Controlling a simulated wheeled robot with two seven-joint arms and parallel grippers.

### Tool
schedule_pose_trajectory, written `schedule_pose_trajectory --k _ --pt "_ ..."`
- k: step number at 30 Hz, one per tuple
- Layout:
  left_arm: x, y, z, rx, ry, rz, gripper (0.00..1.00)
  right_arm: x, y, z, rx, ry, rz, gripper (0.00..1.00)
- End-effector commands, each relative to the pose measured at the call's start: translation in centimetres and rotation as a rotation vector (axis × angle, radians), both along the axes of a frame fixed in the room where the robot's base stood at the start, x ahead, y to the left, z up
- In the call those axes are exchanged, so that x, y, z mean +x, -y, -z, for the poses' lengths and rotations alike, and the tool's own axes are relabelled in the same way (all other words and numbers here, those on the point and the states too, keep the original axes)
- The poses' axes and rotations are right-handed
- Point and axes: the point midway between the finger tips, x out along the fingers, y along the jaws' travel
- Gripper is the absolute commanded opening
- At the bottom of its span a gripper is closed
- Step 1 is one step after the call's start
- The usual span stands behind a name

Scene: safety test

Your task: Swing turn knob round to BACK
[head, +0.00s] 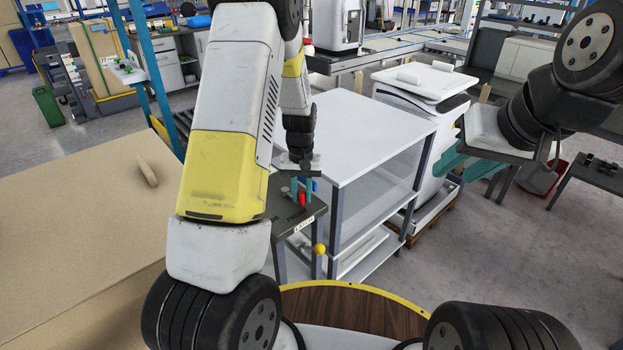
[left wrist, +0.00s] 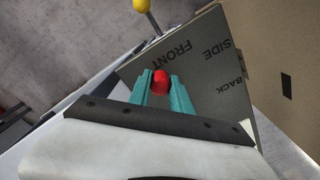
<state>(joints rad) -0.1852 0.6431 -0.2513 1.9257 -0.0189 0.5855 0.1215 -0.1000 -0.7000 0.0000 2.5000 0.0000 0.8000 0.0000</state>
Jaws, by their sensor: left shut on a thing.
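The red turn knob (left wrist: 160,82) sits on a dark grey panel (left wrist: 200,60) lettered FRONT, SIDE and BACK. In the left wrist view, FRONT is above the knob, SIDE to the upper right and BACK to the right. My left gripper (left wrist: 160,90) is shut on the knob, one teal finger on each side. In the head view the knob (head: 302,199) shows small below my left gripper (head: 303,188). Which word the knob points to cannot be told. My right gripper (head: 466,163) is at the right, its teal fingers apart and empty.
A yellow ball on a stalk (head: 319,249) sticks out at the panel's near edge. A small blue part (head: 315,185) shows beside the knob. A white-topped shelf unit (head: 370,130) stands right of the panel, and a tan table (head: 70,240) lies to the left.

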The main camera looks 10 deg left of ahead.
Motion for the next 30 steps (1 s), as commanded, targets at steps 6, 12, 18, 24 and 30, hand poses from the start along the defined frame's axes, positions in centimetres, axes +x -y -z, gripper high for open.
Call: schedule_pose_trajectory --k 6,12,18,24,30 --pt "-0.2 -0.2 0.0 0.001 0.000 0.024 0.00 0.0 0.0 0.0 0.000 0.000 0.000 0.38" --pt "-0.4 -0.4 0.0 0.002 -0.002 0.044 0.00 0.0 0.0 0.0 0.000 0.000 0.000 0.38" --pt "-0.7 -0.6 0.0 0.001 -0.004 0.078 0.00 0.0 0.0 0.0 0.000 0.000 0.000 0.38" --pt "-1.3 -1.4 0.0 0.002 -0.007 0.163 0.00 0.0 0.0 0.0 0.000 0.000 0.000 0.38" --pt "-2.0 -2.1 0.1 0.004 -0.013 0.244 0.00 0.0 0.0 0.0 0.000 0.000 0.000 0.38"
